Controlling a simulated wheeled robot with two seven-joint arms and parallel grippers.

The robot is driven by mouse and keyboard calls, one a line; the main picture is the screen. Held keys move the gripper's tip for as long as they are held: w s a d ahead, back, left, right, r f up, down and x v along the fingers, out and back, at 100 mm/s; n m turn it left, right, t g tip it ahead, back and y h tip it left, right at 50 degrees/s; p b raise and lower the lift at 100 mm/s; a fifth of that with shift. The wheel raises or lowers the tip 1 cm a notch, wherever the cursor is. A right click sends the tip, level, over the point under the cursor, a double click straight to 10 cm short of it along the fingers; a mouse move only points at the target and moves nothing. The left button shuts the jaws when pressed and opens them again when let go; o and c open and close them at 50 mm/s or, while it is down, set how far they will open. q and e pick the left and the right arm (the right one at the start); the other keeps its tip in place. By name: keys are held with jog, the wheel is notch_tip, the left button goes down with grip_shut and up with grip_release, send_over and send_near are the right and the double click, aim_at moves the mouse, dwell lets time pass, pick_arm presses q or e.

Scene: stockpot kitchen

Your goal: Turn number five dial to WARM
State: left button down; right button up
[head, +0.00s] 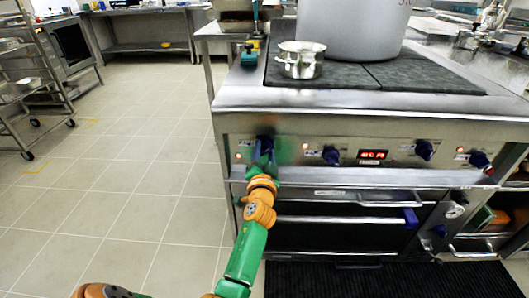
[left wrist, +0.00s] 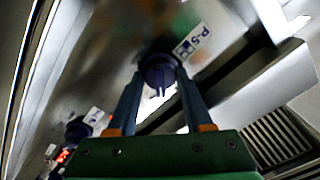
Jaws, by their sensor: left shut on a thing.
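The number five dial (left wrist: 160,68) is a dark blue knob on the steel front panel, beside a label reading P-5 (left wrist: 191,41) in the left wrist view. My left gripper (head: 263,160) is at the leftmost knob in the head view and largely hides it. In the left wrist view its two blue fingers (left wrist: 158,84) sit on either side of the dial, shut on it. The dial's pointer ridge shows between the fingers. I cannot read a WARM mark in either view. My right gripper is not in view.
More blue knobs (head: 424,150) and a red-lit display (head: 373,155) are along the panel. Below are an oven door handle (head: 345,219) and a projecting rail. A large pot (head: 350,30) and small pan (head: 301,61) stand on the stovetop.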

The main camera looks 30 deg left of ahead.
pick_arm(q)
jog(key=shift+m, duration=1)
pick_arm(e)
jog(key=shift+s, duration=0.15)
pick_arm(q)
jog(key=shift+m, duration=0.3)
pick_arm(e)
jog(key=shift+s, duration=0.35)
